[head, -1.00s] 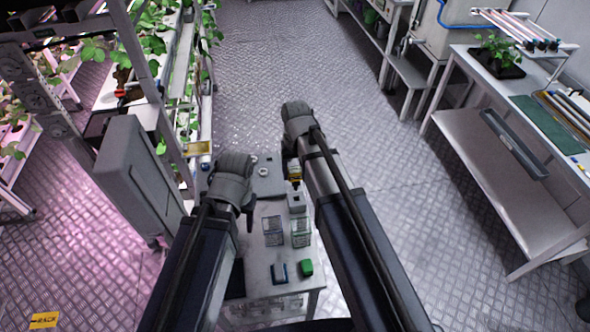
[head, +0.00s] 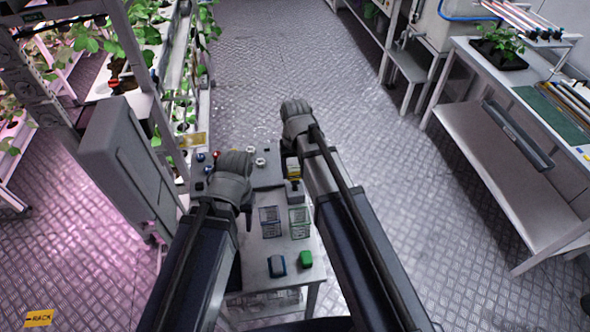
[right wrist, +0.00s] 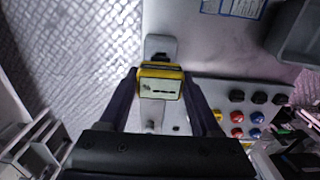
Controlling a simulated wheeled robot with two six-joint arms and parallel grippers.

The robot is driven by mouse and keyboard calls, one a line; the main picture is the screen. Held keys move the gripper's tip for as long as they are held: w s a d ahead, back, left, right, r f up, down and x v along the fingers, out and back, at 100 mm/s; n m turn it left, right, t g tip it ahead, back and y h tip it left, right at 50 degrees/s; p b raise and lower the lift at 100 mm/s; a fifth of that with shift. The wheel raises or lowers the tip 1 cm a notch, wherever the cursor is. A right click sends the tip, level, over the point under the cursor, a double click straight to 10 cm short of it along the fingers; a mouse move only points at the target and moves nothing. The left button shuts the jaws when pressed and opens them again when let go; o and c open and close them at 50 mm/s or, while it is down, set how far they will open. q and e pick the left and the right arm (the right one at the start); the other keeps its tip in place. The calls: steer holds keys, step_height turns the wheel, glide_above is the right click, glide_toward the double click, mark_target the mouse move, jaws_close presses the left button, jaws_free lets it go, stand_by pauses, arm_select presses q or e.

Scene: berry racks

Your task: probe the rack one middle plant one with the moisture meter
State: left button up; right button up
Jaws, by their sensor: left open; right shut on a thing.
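The moisture meter (right wrist: 160,86) is a yellow-framed device with a pale display, seen in the right wrist view. My right gripper (right wrist: 160,78) is shut on it, one dark finger at each side. Leafy plants (head: 88,40) stand in racks at the left. I cannot tell which is rack one's middle plant one.
The trolley (head: 250,262) holds two clear containers (head: 284,221), a blue item (head: 277,266), a green item (head: 306,259) and a panel of coloured buttons (right wrist: 238,115). A grey cabinet (head: 125,165) stands left. A workbench (head: 500,130) stands right. The floor between is clear.

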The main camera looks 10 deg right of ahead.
steer(key=shift+f, duration=0.35)
steer(key=o, duration=1.5)
steer(key=shift+o, duration=0.2)
steer(key=shift+r, duration=0.2)
step_height(320, 180, up, 8)
steer(key=p, duration=0.7)
steer(key=shift+f+p, duration=0.2)
steer(key=shift+p, duration=0.1)
steer(key=shift+f, duration=0.1)
